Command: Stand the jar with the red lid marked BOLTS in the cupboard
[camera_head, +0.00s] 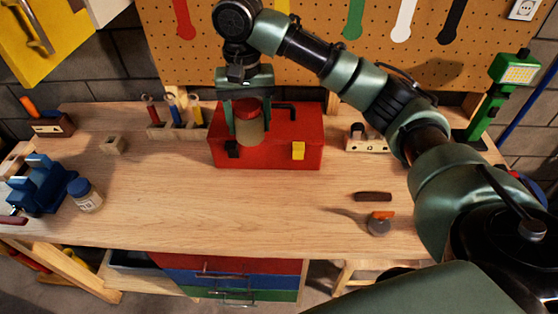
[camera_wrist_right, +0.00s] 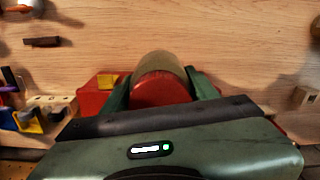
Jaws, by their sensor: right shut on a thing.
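My right gripper (camera_head: 249,128) points down and is shut on a jar with a red lid (camera_head: 250,132), in front of the red toolbox in the head view. The jar has a tan see-through body and looks upright. In the right wrist view the jar's red lid (camera_wrist_right: 160,88) shows between the two green fingers. No marking on the jar can be read. At the upper left of the head view is a yellow cupboard door (camera_head: 70,25) with a metal handle. The cupboard's inside is not visible. My left gripper is not in view.
The red toolbox (camera_head: 290,145) stands close behind the jar. A blue-lidded jar (camera_head: 87,198) and a blue vise (camera_head: 40,185) are at the left. A tool rack (camera_head: 180,128) stands left of the toolbox. The bench's front middle is clear; a scraper-like item (camera_head: 379,223) lies right.

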